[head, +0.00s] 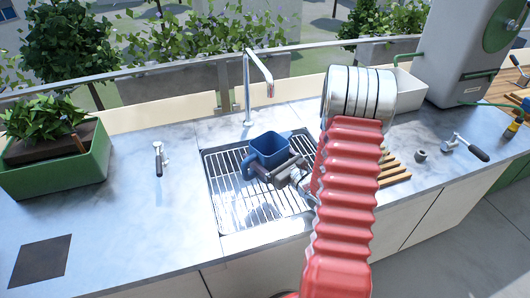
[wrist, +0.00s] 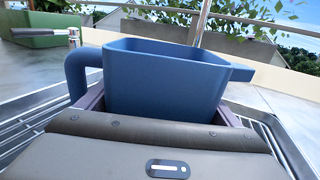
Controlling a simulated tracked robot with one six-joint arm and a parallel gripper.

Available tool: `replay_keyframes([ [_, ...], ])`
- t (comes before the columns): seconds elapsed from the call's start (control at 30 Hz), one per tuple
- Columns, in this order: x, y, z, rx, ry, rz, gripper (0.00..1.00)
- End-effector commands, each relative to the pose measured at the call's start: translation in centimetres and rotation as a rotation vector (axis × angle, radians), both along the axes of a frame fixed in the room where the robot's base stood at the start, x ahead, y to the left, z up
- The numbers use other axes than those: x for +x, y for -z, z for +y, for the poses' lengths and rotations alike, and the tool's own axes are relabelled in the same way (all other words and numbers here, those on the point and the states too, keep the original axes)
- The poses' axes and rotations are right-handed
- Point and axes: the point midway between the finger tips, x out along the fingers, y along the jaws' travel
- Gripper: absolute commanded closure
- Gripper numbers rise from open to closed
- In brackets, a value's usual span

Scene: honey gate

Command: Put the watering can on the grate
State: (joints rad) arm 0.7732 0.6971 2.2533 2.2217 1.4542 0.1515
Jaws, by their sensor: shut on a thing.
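The watering can (head: 270,148) is blue, square and open at the top, with a handle on its left side. It is upright over the metal grate (head: 231,208) in the sink recess. My gripper (head: 286,174) is shut on the watering can from the near side. In the wrist view the watering can (wrist: 165,78) stands between the jaws, its spout pointing right, and my gripper (wrist: 165,115) hides its lower part. Bars of the grate (wrist: 272,130) show on both sides. I cannot tell whether the can's base touches the grate.
A tall faucet (head: 248,85) stands behind the sink. A small tap fitting (head: 158,158) and a green planter (head: 55,165) are on the left. A wooden rack (head: 393,172) and a lever-handled tool (head: 465,147) lie on the right. The left counter is mostly clear.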

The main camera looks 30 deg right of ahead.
Motion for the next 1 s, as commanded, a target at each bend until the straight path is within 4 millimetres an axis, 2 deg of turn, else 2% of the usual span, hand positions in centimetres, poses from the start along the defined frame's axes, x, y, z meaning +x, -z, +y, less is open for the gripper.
replay_keyframes([
  [0.13,0.0,0.1,0.0,0.0,0.0,0.0,0.42],
  [0.17,0.0,0.2,0.0,0.0,0.0,0.0,0.13],
  [0.37,0.0,0.2,0.0,0.0,0.0,0.0,0.0],
  [0.7,0.0,-0.1,0.0,0.0,0.0,0.0,0.0],
  [0.87,-1.4,0.0,-0.3,0.001,0.002,0.002,0.0],
  [1.0,-3.3,0.0,-0.6,0.002,0.003,0.001,0.0],
])
